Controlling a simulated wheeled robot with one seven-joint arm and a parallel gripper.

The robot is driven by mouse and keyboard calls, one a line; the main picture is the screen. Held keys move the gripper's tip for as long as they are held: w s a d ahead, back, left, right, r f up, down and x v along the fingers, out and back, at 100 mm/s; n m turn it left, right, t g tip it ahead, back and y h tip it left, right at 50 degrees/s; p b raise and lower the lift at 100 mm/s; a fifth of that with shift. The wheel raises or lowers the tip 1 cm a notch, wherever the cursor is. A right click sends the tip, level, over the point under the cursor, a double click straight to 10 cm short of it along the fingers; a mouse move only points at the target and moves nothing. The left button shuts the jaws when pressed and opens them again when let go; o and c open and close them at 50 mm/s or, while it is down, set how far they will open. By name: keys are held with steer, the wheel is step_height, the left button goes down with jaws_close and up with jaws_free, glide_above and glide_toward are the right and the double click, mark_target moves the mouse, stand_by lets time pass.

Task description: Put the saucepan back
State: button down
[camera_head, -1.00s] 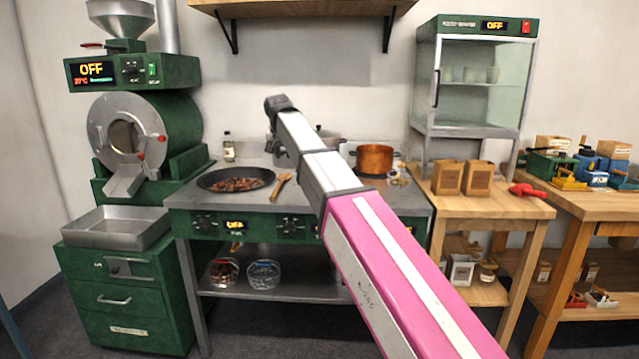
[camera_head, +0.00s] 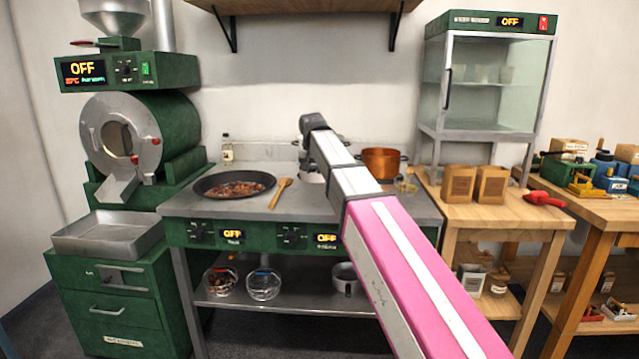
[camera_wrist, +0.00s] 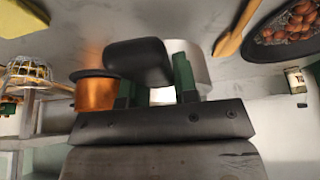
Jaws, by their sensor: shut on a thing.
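My gripper (camera_wrist: 156,86) shows in the wrist view, with its two green fingers closed around a black handle (camera_wrist: 138,60). A pale silver saucepan (camera_wrist: 190,58) shows behind the fingers, and the handle appears to belong to it. In the head view a small part of the silver saucepan (camera_head: 311,175) shows left of my arm, over the back of the stove. The rest is hidden behind my arm, as are my gripper's fingers. I cannot tell whether the saucepan touches the stove top.
A copper pot (camera_head: 381,161) stands close right of my arm. A wide dark pan of chestnuts (camera_head: 206,190) and a wooden spoon (camera_head: 280,192) lie on the stove's left. Glass bowls (camera_head: 263,285) and a metal pot (camera_head: 346,281) stand on the lower shelf (camera_head: 300,310).

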steer(key=shift+d+f, duration=0.3)
steer(key=shift+f, duration=0.55)
steer(key=shift+d+f, duration=0.35)
steer(key=shift+f, duration=0.55)
steer(key=shift+d+f, duration=0.3)
steer(key=shift+f, duration=0.55)
steer(key=c, duration=0.9)
jaws_free()
steer(key=shift+f, duration=0.1)
steer(key=v, duration=1.2)
